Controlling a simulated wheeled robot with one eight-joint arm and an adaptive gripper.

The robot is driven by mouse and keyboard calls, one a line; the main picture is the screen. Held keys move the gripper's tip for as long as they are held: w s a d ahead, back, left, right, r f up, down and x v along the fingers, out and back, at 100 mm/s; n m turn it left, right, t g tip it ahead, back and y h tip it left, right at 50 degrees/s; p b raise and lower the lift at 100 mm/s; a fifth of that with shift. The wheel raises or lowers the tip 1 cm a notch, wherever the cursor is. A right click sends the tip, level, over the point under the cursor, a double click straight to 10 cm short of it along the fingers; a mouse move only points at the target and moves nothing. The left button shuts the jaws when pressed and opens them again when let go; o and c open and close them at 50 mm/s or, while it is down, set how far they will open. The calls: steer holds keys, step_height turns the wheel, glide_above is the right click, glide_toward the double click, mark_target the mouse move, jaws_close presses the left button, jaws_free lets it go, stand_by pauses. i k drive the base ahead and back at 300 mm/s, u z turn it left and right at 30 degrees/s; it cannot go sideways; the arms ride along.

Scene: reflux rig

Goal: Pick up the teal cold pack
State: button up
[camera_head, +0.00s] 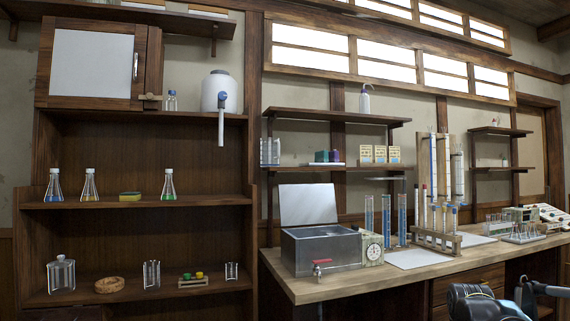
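A small teal block (321,156), which may be the cold pack, sits on the middle wall shelf above the bench, beside a darker purple item. Its details are too small to make out. Dark and grey parts of my arm show at the bottom right, in front of the bench and well apart from that shelf. My gripper (530,294) seems to be among these parts, cut by the frame edge. Its fingers are not clear, so I cannot tell whether it is open or shut.
The wooden bench (300,290) holds an open metal bath (322,250), a dial timer (373,249), tall blue cylinders (386,218) and a tube rack (436,241). Small labelled boxes (380,154) stand right of the teal block. A shelving unit (150,204) with flasks stands at left.

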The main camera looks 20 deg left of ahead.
mark_target(322, 156)
steer(key=u, duration=0.7)
steer(key=i, duration=1)
steer(key=z, duration=0.05)
